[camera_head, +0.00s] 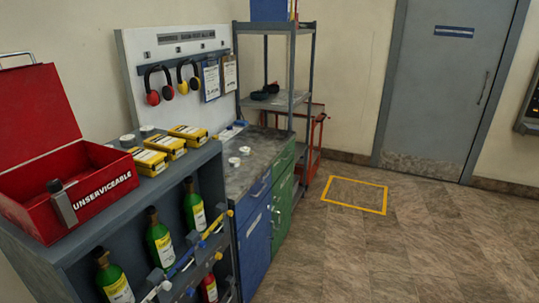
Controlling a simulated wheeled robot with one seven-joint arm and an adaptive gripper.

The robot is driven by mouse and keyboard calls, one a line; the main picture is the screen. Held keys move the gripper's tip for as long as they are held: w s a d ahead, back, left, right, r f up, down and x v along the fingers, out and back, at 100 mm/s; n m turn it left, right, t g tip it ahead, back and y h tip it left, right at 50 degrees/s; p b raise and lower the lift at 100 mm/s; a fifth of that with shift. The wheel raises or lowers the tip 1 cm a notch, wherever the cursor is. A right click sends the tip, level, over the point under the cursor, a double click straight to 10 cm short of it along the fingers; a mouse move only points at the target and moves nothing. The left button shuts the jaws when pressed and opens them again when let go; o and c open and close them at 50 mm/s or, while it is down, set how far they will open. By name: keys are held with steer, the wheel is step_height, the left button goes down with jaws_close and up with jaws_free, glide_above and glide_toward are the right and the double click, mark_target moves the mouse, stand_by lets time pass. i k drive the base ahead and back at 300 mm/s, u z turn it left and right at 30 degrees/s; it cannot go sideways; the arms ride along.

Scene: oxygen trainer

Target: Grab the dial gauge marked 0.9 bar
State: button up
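Small round white-topped pieces that look like dial gauges stand in two places. Two are on the grey rack top behind the yellow boxes, a nearer one (127,141) and a farther one (147,131). Two more are on the grey workbench top, a nearer one (234,162) and a farther one (245,151). Their markings are too small to read, so I cannot tell which one shows 0.9 bar. My gripper is not in view.
An open red box (100,190) marked UNSERVICEABLE and several yellow boxes (148,161) crowd the rack top. Green bottles (160,245) stand in the rack below. A shelf unit (291,75) stands behind the workbench (262,147). The floor (400,250) at right is clear.

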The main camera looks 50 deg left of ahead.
mark_target(244, 150)
steer(key=u, duration=0.15)
steer(key=i, duration=1.25)
steer(key=u, duration=1.05)
steer(key=i, duration=0.9)
steer(key=u, duration=1.1)
